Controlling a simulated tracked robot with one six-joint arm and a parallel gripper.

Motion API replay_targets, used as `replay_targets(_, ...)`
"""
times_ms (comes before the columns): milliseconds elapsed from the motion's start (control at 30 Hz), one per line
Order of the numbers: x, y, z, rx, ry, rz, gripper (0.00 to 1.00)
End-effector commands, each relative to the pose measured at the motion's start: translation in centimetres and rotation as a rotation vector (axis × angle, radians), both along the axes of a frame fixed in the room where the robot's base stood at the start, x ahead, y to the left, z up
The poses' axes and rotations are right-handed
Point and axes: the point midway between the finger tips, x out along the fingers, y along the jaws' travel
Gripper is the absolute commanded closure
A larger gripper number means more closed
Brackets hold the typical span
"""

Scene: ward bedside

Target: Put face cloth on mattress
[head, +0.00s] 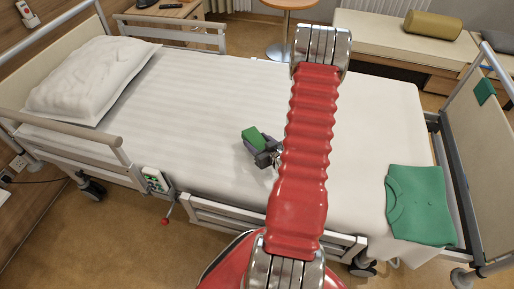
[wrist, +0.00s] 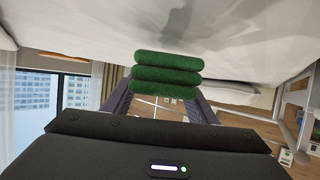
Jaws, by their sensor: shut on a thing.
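The face cloth is a dark green folded stack. It shows over the middle of the bed in the head view (head: 253,136) and between my fingers in the wrist view (wrist: 167,74). My gripper (head: 259,146) is shut on it, with a finger on each side in the wrist view (wrist: 163,95). The mattress (head: 200,90) is a long white surface below the cloth, and it fills the top of the wrist view (wrist: 90,30). The cloth is close to the mattress; I cannot tell whether they touch. My red arm hides part of the bed.
A white pillow (head: 88,78) lies at the left end of the bed. A folded green shirt (head: 420,203) lies at the right end. Side rails (head: 75,140) stand along the near left edge. The mattress around the cloth is clear.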

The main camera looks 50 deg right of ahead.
Motion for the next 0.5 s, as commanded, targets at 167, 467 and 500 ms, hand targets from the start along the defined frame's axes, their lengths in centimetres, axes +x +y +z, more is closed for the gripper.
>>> replay_targets(167,-0.1,0.0,-1.9,0.002,0.001,-0.001,0.69)
replay_targets(467,0.0,-0.1,-3.7,-0.001,-0.001,-0.001,0.69)
replay_targets(500,0.0,-0.1,-3.7,-0.001,-0.001,-0.002,0.69)
